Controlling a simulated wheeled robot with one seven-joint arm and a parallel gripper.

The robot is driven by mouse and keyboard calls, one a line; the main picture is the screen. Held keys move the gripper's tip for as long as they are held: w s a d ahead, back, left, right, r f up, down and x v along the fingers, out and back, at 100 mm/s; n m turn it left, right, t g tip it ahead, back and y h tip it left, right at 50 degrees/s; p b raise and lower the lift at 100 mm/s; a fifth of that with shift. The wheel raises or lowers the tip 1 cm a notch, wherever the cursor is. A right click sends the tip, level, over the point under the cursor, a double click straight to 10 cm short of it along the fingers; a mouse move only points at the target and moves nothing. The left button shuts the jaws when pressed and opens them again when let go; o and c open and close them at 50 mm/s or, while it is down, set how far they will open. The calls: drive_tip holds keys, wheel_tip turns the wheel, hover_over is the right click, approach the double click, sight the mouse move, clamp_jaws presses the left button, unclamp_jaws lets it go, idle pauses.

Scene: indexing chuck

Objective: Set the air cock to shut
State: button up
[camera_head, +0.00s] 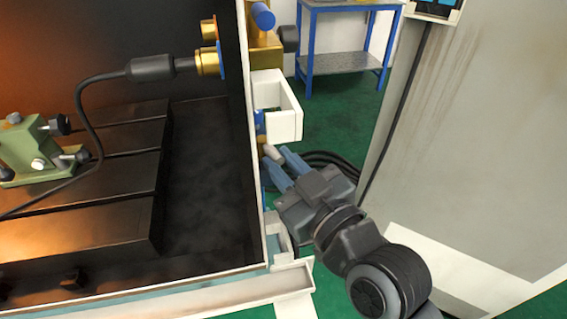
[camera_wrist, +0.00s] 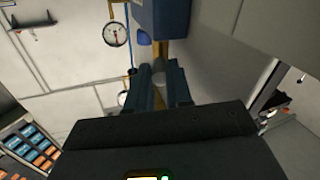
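My gripper (camera_head: 276,162) is at the outer side of the machine's edge, below the white bracket, with its two blue fingers apart. In the wrist view the fingers (camera_wrist: 159,88) stand on either side of a small grey rounded end (camera_wrist: 158,78), which looks like the air cock's handle. Brass fittings (camera_wrist: 160,50) show behind it. In the head view a short pale grey piece (camera_head: 271,152) shows at the fingertips, next to brass (camera_head: 263,143). Whether the fingers touch the handle is unclear. The cock's body is largely hidden, and its setting cannot be read.
The white bracket (camera_head: 285,118) juts out just above my gripper. A grey cabinet (camera_head: 470,140) stands to the right, with black hose (camera_head: 330,160) behind my gripper. A round gauge (camera_wrist: 115,34) and a blue box (camera_wrist: 163,18) show in the wrist view.

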clamp_jaws()
drive_tip(key=p, duration=0.1)
drive_tip(key=m+h+p, duration=0.1)
drive_tip(key=p, duration=0.1)
drive_tip(key=shift+r+t+h+p, duration=0.2)
drive_tip(key=shift+t+h+p, duration=0.1)
drive_tip(key=shift+s+a+f+p, duration=0.15)
drive_tip(key=shift+a+f+p, duration=0.05)
drive_tip(key=shift+p, duration=0.4)
drive_tip(key=shift+o, duration=1.5)
unclamp_jaws()
drive_tip(key=shift+a, duration=0.1)
drive_tip(key=shift+s, duration=0.1)
